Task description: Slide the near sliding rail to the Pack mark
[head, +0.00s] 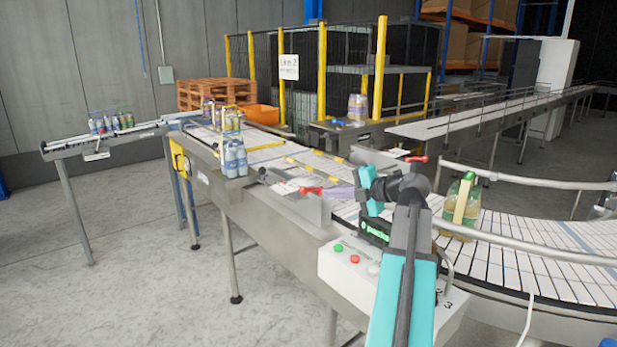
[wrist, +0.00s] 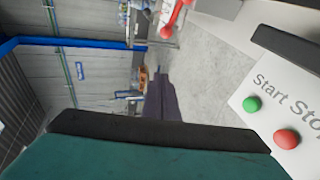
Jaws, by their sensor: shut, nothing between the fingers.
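The near sliding rail (head: 300,206) is a grey metal guide on the near side of the conveyor, with a red handle (head: 309,190). The red handle also shows at the top of the wrist view (wrist: 174,18). A white label (head: 283,187) lies beside the rail; its print is too small to read, so I cannot tell where the Pack mark is. My gripper (head: 333,192) is shut and empty, pointing left just right of the handle. In the head view its tips overlap the handle's right end, and contact cannot be told. Its dark fingers show in the wrist view (wrist: 165,98).
A control panel with a green Start button (wrist: 252,103) and red Stop button (wrist: 287,138) lies close below my arm. A bottle pack (head: 235,159) stands left of the rail, and bottles (head: 461,205) stand on the right belt. Another red handle (head: 416,159) is across the conveyor.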

